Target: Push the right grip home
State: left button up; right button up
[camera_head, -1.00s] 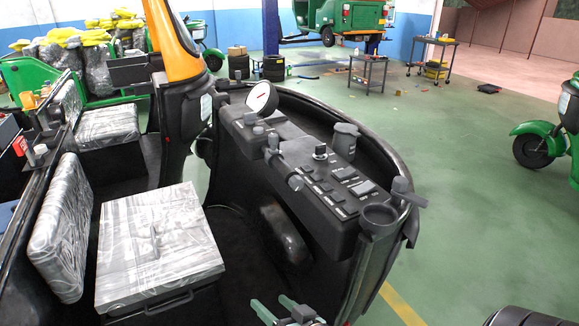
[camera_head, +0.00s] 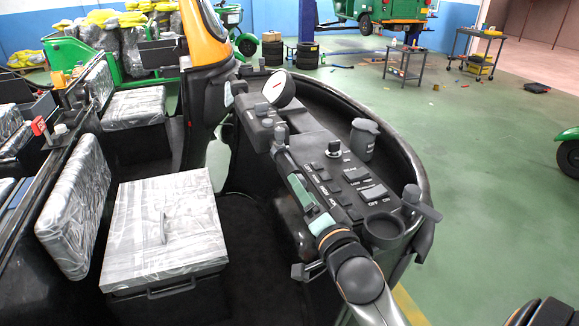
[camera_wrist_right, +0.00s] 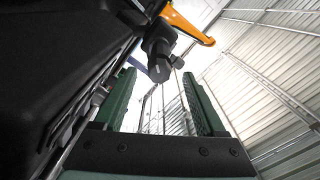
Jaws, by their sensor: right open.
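A dark grey grip (camera_head: 280,138) stands on a stalk at the seat-side edge of the black console (camera_head: 335,170). I cannot tell for certain that it is the right grip the task names. My right gripper (camera_head: 294,182) reaches over the console from the near side, with its green fingers pointing at this grip. In the wrist view, the grip's rounded end (camera_wrist_right: 159,65) lies just beyond and between the fingertips, and the open fingers (camera_wrist_right: 163,95) stand apart with nothing between them. The head view does not show clearly whether they touch. My left gripper is not in view.
A second dark lever (camera_head: 422,204) stands beside the cup holder (camera_head: 384,230) at the console's near end. A white gauge (camera_head: 278,89) is at its far end. The wrapped seat (camera_head: 165,225) is left of the console.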

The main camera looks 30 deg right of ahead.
aim_at(289, 169)
jog(key=p+x, duration=0.1)
jog(key=x, duration=0.8)
jog(key=shift+w, duration=0.35)
grip_shut()
dwell(0.9)
